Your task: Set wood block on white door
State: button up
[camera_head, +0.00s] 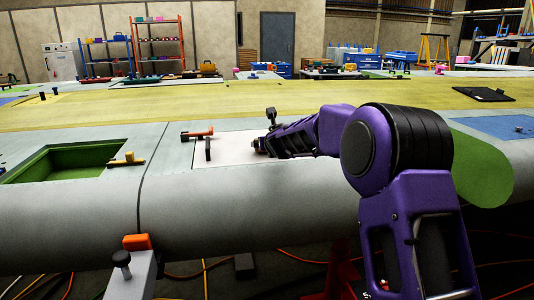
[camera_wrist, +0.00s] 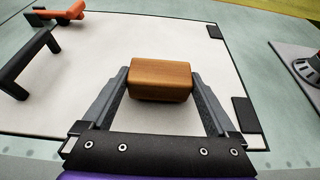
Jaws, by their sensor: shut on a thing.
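The wood block (camera_wrist: 160,79) is a brown rounded box between the two fingers of my gripper (camera_wrist: 160,88) in the wrist view. My gripper is shut on it, with a finger along each side. The white door (camera_wrist: 90,95) is a flat pale panel below the block. I cannot tell whether the block touches the panel or hangs just above it. In the head view the white door (camera_head: 225,150) lies on the wing's top, and my gripper (camera_head: 257,146) is over its right part. The block is not clearly visible there.
A black handle (camera_wrist: 28,62) and an orange-ended clamp (camera_wrist: 58,14) stand at the door's left side. Black pads (camera_wrist: 243,115) mark its right edge. A green open recess (camera_head: 65,162) with a yellow clamp (camera_head: 126,160) lies left on the wing. The door's middle is clear.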

jog(key=shift+f, duration=0.4)
jog(key=shift+f, duration=0.1)
jog(key=o, duration=1.2)
jog(key=shift+c, duration=0.2)
jog(key=shift+s+d, duration=0.1)
jog(key=shift+s, duration=0.1)
jog(key=b+v, duration=0.3)
jog(key=v, duration=0.8)
jog(key=shift+s+d+r, duration=0.1)
jog(key=shift+s+r, duration=0.1)
jog(key=shift+s, duration=0.1)
